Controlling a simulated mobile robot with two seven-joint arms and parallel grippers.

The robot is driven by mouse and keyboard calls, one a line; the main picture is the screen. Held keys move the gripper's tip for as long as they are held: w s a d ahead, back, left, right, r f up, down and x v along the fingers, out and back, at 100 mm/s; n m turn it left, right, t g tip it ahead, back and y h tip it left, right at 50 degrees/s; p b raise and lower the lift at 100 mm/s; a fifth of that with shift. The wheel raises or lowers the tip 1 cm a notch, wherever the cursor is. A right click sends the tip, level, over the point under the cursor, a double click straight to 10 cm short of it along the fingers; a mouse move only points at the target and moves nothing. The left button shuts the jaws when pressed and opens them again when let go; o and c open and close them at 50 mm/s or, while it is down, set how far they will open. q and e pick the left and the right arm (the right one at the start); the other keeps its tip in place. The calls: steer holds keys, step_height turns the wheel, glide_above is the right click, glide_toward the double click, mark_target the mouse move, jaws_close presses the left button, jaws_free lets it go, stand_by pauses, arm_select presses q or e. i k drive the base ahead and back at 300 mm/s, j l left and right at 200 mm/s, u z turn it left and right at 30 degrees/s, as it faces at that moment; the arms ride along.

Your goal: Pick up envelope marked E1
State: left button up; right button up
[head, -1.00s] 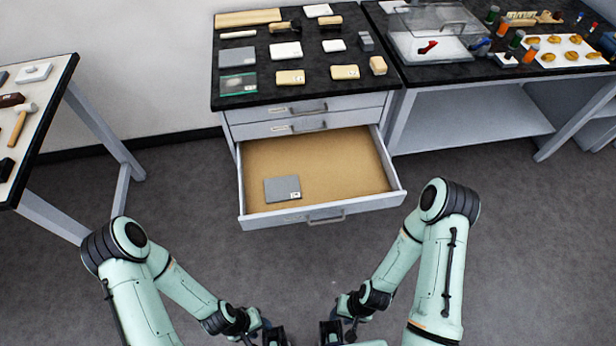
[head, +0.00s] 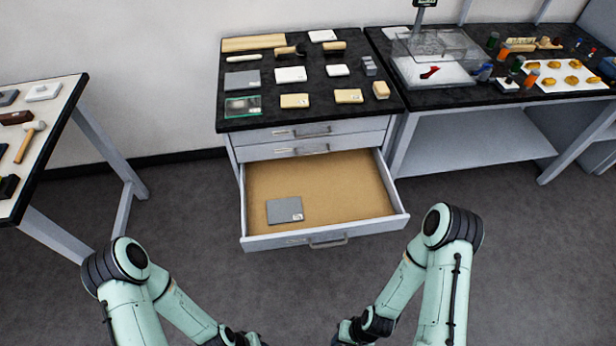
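A flat grey envelope-like piece (head: 284,210) with a small white label lies in the open drawer (head: 345,185), near its front left. Several flat labelled pieces lie on the black cabinet top (head: 290,117): a grey one (head: 242,80), a white one (head: 290,75), a tan one (head: 295,101), another tan one (head: 347,96) and a clear green-edged one (head: 242,106). The labels are too small to read, so I cannot tell which is E1. My forearms reach in at the bottom; both grippers are below the picture edge.
The pulled-out drawer juts into the floor space before me. A white-topped table (head: 50,115) with tools stands at left. A black bench (head: 455,97) at right holds a clear box (head: 435,55), bottles and gold fragments. The grey floor (head: 300,280) between is clear.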

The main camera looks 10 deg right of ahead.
mark_target(294, 101)
steer(key=i+j+z, duration=0.1)
steer(key=z, duration=0.5)
steer(key=i+j+z, duration=0.1)
steer(key=j+z, duration=0.15)
steer(key=j, duration=0.3)
steer(key=j+z, duration=0.2)
steer(key=j, duration=0.35)
steer(key=j+z, duration=0.1)
steer(key=j, duration=0.45)
steer(key=i+j, duration=0.1)
steer(key=j, duration=0.4)
steer(key=z, duration=0.05)
